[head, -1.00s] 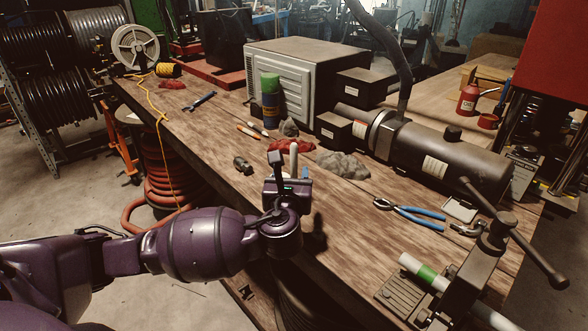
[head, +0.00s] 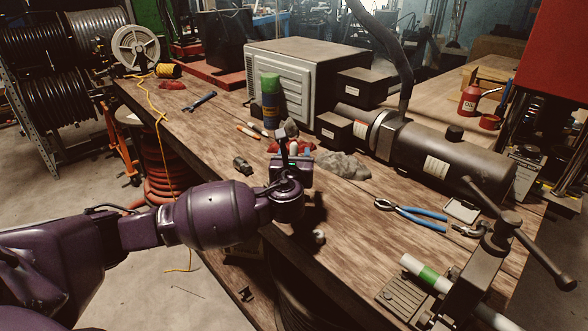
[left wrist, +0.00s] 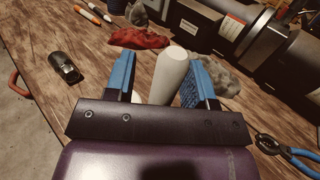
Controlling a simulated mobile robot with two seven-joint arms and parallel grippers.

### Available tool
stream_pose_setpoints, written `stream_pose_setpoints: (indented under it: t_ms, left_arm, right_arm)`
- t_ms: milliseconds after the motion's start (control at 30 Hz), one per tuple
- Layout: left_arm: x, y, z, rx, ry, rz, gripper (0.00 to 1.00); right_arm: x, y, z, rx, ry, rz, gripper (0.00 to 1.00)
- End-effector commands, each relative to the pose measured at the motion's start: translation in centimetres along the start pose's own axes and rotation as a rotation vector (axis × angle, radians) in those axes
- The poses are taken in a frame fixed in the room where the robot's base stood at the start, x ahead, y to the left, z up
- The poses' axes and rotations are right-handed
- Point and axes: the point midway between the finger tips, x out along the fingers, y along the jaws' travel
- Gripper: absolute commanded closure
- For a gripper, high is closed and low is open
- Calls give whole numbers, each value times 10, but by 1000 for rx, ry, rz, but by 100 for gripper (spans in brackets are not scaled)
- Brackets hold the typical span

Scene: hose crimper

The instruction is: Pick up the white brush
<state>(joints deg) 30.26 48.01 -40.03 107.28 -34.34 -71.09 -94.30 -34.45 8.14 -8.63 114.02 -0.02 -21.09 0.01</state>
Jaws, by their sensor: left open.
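A white rounded handle, which looks like the white brush (left wrist: 170,72), stands between the two blue fingers of my left gripper (left wrist: 160,60) in the left wrist view. The fingers are open, with a gap on each side of the handle. Its lower end is hidden behind my gripper body. In the head view my left gripper (head: 291,160) is over the workbench, and only a small pale bit of the brush (head: 294,147) shows past it. My right gripper is not in view.
A red rag (head: 307,145) and grey rag (head: 343,165) lie just beyond the gripper. A small black part (head: 242,165) lies to its left. Blue-handled pliers (head: 410,213) and a bench tool with a lever (head: 478,255) are to the right. The left bench stretch is fairly clear.

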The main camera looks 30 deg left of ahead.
Motion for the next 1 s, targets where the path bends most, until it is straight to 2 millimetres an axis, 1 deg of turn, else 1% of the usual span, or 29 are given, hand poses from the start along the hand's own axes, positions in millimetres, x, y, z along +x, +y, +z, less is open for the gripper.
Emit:
stream_pose_setpoints:
  t_ms: [67, 167, 200, 400, 667, 767, 867, 967, 1000]
  left_arm:
    - [0, 0, 0, 0, 0, 0, 50]
    - [0, 0, 0, 0, 0, 0, 64]
    - [0, 0, 0, 0, 0, 0, 70]
    - [0, 0, 0, 0, 0, 0, 100]
    - [0, 0, 1, 0, 0, 0, 100]
    - [0, 0, 7, -2, -2, 0, 100]
    - [0, 0, 19, -2, -3, 1, 100]
    - [0, 0, 39, -3, -5, 0, 100]
    - [0, 0, 48, -3, -6, 0, 100]
  right_arm:
    - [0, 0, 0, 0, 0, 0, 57]
    - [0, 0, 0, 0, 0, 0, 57]
    - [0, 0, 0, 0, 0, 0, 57]
    - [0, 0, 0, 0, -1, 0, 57]
    - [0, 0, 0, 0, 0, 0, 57]
    - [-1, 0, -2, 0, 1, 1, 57]
    - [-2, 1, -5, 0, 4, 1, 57]
    - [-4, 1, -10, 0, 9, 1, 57]
    - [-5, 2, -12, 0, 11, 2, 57]
